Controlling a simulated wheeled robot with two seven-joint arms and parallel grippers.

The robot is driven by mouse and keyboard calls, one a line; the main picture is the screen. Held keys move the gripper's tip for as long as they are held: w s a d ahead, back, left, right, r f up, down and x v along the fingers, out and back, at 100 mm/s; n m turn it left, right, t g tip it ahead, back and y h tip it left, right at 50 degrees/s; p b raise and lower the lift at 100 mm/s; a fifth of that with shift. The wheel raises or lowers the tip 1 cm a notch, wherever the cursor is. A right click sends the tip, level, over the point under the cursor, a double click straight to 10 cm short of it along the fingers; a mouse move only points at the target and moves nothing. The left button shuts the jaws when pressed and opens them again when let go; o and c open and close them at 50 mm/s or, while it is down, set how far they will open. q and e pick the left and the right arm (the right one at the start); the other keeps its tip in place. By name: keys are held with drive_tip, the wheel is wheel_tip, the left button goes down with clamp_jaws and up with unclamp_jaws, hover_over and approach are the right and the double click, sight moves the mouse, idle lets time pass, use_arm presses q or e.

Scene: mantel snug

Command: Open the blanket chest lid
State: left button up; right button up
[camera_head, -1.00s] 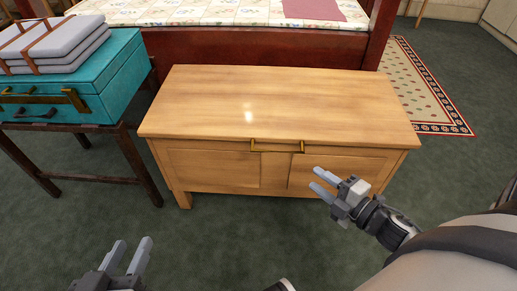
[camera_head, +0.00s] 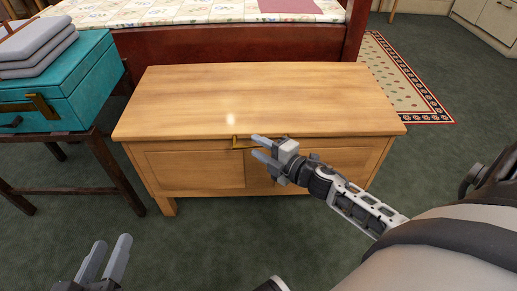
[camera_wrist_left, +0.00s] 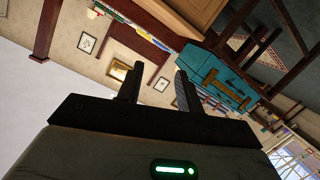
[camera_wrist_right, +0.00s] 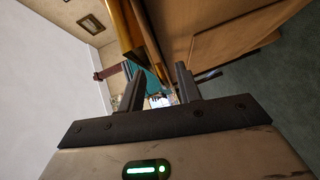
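The blanket chest (camera_head: 195,170) is light wood and stands in the middle of the head view. Its lid (camera_head: 260,95) is down. A brass handle (camera_head: 240,142) sits at the lid's front edge, partly hidden by my right gripper. My right gripper (camera_head: 258,149) is open and empty, at the front of the chest beside the handle. In the right wrist view the handle (camera_wrist_right: 122,28) shows large above the open fingers (camera_wrist_right: 158,88); I cannot tell whether they touch. My left gripper (camera_head: 106,260) is open and empty, low at the left, away from the chest.
A teal case (camera_head: 70,90) with folded grey cloths (camera_head: 35,50) on it rests on a dark wooden stand (camera_head: 110,165) left of the chest. A bed (camera_head: 225,45) is behind the chest. A patterned rug (camera_head: 400,85) lies at the right. The green floor in front is clear.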

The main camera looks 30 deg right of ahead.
drive_tip(key=shift+w+a, duration=0.1)
drive_tip(key=shift+w, duration=0.35)
drive_tip(key=shift+c, duration=0.2)
